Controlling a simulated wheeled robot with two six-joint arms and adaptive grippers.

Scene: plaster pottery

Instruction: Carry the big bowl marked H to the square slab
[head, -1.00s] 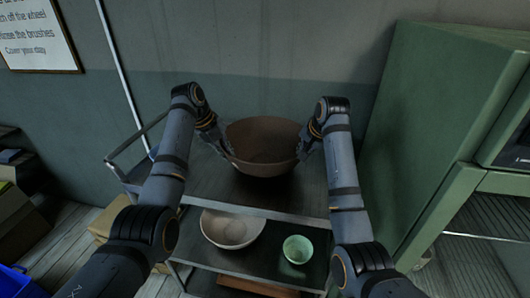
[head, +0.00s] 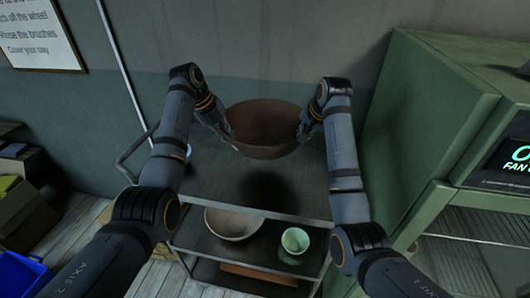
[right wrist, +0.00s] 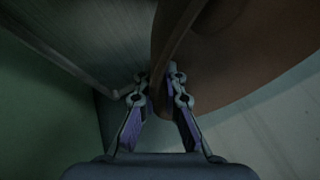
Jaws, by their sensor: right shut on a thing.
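The big brown bowl (head: 264,127) hangs level above the top shelf of a metal cart, with a dark shadow under it. No H mark shows on the sides I see. My left gripper (head: 228,131) is at its left rim and appears shut on it. My right gripper (head: 302,130) is shut on its right rim. In the right wrist view, the fingers of my right gripper (right wrist: 160,88) sit on both sides of the wall of the bowl (right wrist: 225,65). I see no square slab in these views.
A green cabinet (head: 425,110) stands close on the right. A blue bin (head: 22,272) and boxes are at the left. A wall is behind.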

